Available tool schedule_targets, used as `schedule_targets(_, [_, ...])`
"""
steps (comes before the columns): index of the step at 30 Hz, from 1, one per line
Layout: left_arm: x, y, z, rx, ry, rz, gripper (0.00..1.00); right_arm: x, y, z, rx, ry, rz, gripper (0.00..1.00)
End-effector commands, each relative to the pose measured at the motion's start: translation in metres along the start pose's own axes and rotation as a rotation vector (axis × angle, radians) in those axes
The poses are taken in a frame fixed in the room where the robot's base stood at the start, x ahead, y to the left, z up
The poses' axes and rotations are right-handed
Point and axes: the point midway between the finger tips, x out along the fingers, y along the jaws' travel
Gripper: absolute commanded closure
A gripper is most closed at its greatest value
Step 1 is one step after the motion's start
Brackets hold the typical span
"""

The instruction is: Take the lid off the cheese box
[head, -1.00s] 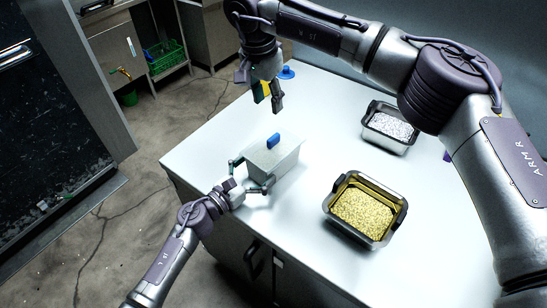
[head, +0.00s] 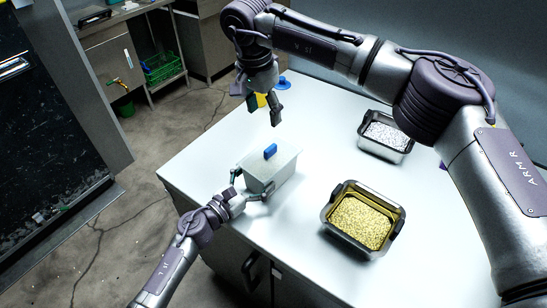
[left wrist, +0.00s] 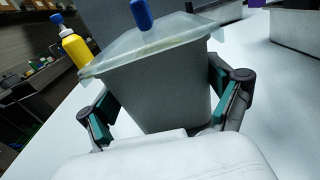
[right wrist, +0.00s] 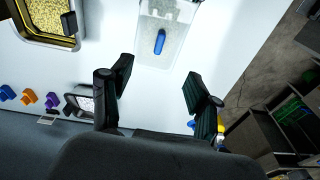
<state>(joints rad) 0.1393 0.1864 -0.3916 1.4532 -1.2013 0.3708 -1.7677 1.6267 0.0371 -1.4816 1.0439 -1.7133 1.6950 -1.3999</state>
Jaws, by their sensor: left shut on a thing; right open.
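The cheese box (head: 268,178) is a pale box on the near left part of the white table. Its translucent lid (left wrist: 160,42) is on it, with a blue handle (head: 270,151) on top. My left gripper (head: 249,191) is shut on the box body; in the left wrist view its fingers (left wrist: 165,105) press on both sides below the lid. My right gripper (head: 264,112) is open and empty, pointing down above and behind the box. In the right wrist view the blue handle (right wrist: 160,41) lies ahead, between and beyond the open fingertips (right wrist: 160,80).
A metal tray of yellow grains (head: 340,188) stands right of the box. A tray of white shreds (head: 365,147) stands farther back. A yellow bottle with a blue cap (left wrist: 75,45) stands behind the box. Small coloured pieces (right wrist: 28,97) lie on the table. The table between box and trays is clear.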

Motion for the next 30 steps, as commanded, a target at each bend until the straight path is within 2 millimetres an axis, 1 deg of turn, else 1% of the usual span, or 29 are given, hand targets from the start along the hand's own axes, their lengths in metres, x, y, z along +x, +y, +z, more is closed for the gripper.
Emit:
schedule_targets(2, [0.000,0.000,0.000,0.000,0.000,0.001,0.72,0.005,0.002,0.002,0.056,-0.016,-0.011,0.25])
schedule_targets(5, [0.000,0.000,0.000,0.001,0.000,0.001,0.72,0.012,0.005,0.004,0.204,-0.052,-0.038,0.25])
schedule_targets(8, [0.000,0.000,0.000,0.001,0.000,0.001,0.72,0.021,0.011,0.006,0.422,-0.106,-0.074,0.25])
schedule_targets(9, [0.000,0.001,0.000,0.001,0.000,0.001,0.72,0.023,0.013,0.006,0.521,-0.132,-0.089,0.25])
schedule_targets(15, [0.000,0.001,0.000,0.001,0.000,0.001,0.72,0.029,0.027,-0.001,1.023,-0.265,-0.149,0.25])
schedule_targets(18, [0.000,0.000,0.000,0.001,0.000,0.001,0.72,0.030,0.034,-0.007,1.232,-0.323,-0.167,0.25])
schedule_targets(21, [0.000,0.000,0.000,0.001,0.000,0.001,0.72,0.029,0.040,-0.012,1.390,-0.371,-0.179,0.25])
schedule_targets(25, [0.000,0.000,0.000,0.001,0.000,0.001,0.72,0.029,0.044,-0.017,1.512,-0.408,-0.185,0.25])
schedule_targets(30, [0.000,0.000,0.000,0.001,0.000,0.000,0.72,0.037,0.042,-0.017,1.556,-0.420,-0.184,0.25])
